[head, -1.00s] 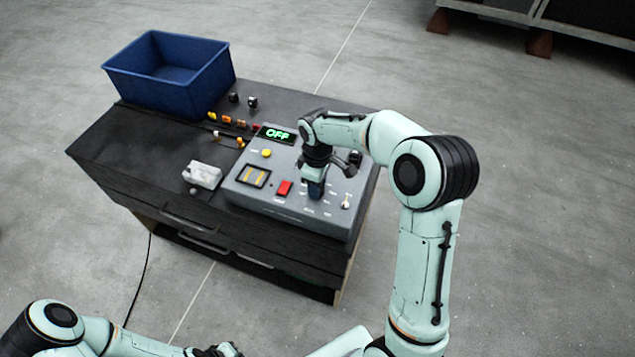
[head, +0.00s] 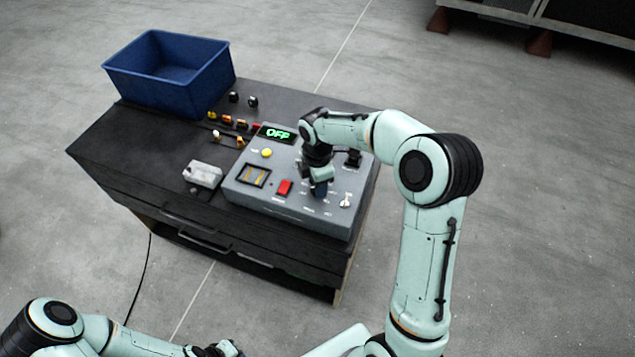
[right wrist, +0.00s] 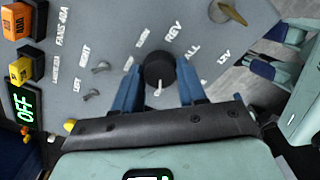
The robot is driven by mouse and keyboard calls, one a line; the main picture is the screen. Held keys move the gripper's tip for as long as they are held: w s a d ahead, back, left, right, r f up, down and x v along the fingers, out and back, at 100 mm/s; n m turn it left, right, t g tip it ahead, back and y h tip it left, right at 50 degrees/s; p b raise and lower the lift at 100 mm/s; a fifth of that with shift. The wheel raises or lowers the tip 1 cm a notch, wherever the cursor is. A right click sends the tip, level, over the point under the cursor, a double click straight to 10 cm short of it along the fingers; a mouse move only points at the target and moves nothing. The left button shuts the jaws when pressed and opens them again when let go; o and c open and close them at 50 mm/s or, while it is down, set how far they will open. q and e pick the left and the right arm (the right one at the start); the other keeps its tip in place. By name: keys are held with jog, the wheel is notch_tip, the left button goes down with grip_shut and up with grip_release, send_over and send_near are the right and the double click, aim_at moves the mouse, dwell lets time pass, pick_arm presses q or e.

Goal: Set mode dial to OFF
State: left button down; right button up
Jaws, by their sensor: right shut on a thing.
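My right gripper (head: 320,190) reaches down onto the box's top. In the right wrist view its blue fingers (right wrist: 160,86) are shut on a round black dial (right wrist: 160,68), one on each side. White labels ring the dial, and a small white mark shows on its gripper side; my fingers hide part of the ring. My left gripper (head: 220,350) is at the bottom edge, partly cut off, away from the box.
The box also has a red button (head: 285,187), a yellow button (head: 266,153) and small toggle switches (right wrist: 100,67). A blue bin (head: 170,75) stands at the bench's far left. A whitish block (head: 203,174) and several small parts lie left of the box.

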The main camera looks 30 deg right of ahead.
jog(key=shift+r+n, duration=0.1)
jog(key=shift+n, duration=0.2)
jog(key=o, duration=1)
jog(key=shift+o, duration=0.2)
notch_tip(320, 180, up, 13)
jog(key=shift+r, duration=0.15)
